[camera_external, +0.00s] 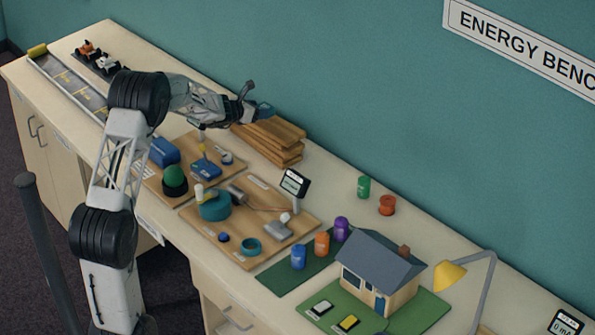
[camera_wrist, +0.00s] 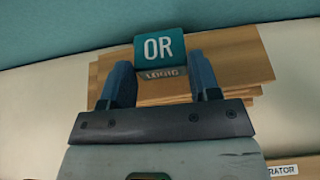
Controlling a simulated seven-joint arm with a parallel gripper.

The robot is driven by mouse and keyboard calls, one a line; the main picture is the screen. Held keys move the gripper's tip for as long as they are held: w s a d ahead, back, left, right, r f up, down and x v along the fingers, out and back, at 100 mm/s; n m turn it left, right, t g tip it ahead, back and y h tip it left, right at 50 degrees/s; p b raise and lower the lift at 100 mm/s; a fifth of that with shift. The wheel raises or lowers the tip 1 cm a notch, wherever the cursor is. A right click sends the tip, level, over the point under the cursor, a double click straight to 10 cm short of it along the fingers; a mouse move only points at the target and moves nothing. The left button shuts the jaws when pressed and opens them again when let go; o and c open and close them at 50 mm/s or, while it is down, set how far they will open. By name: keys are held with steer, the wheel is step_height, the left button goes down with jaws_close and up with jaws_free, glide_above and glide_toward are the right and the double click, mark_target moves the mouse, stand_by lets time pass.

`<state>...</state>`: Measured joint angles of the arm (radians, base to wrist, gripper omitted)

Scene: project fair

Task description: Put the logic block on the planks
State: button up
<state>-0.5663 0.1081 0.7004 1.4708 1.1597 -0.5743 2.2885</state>
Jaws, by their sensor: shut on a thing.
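The logic block (camera_wrist: 160,49) is a teal block marked "OR" with a "LOGIC" strip on its near side. In the wrist view it sits between the two blue fingertips of my gripper (camera_wrist: 162,84), which is shut on it. The planks (camera_wrist: 230,54) are a stack of brown wooden boards behind and below the block. In the external view my gripper (camera_external: 253,108) is at the left end of the stacked planks (camera_external: 274,138), by the back wall. I cannot tell whether the block touches the top plank.
Project boards (camera_external: 190,170) with small parts lie in front of the planks. A small display (camera_external: 295,183) stands right of them. Green and red spools (camera_external: 387,205), a model house (camera_external: 380,270) and a yellow lamp (camera_external: 450,275) are farther right. A ramp with toy cars (camera_external: 98,62) is at the far left.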

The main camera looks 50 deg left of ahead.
steer(key=shift+f, duration=1.15)
steer(key=shift+f, duration=0.1)
steer(key=o, duration=0.9)
steer(key=shift+o, duration=0.2)
steer(key=shift+s+r, duration=0.1)
steer(key=shift+r, duration=0.1)
steer(key=v, duration=1.1)
steer(key=shift+s, duration=0.35)
steer(key=shift+r, duration=0.15)
